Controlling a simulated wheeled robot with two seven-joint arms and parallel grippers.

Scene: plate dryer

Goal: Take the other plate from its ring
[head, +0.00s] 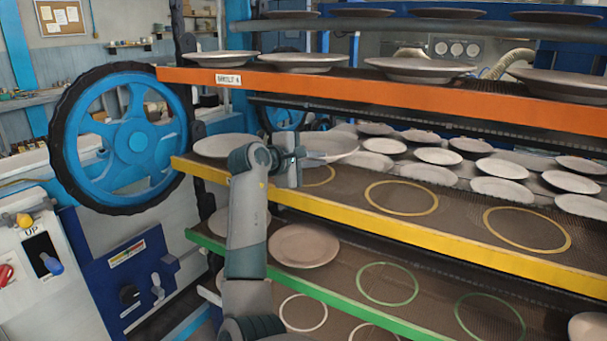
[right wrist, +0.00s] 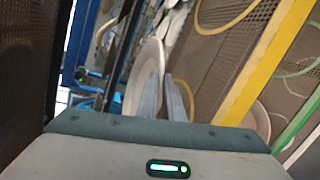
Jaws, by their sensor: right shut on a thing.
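My right gripper (head: 298,158) is at the front edge of the yellow-edged shelf, shut on a pale plate (head: 332,146) by its near left side. The held plate looks slightly tilted, raised above a yellow ring (head: 319,177) that shows partly behind the gripper. In the right wrist view, the two fingers (right wrist: 164,88) are close together at the rim of the pale plate (right wrist: 143,78); the exact contact is hard to see. Another plate (head: 222,146) lies at the left end of the same shelf. My left gripper is not in view.
Two yellow rings (head: 401,198) (head: 526,230) to the right are empty. The orange-edged shelf (head: 400,82) with plates hangs above. Below, the green-edged shelf (head: 345,303) holds a plate (head: 303,245) and empty green rings. A blue handwheel (head: 138,141) stands left.

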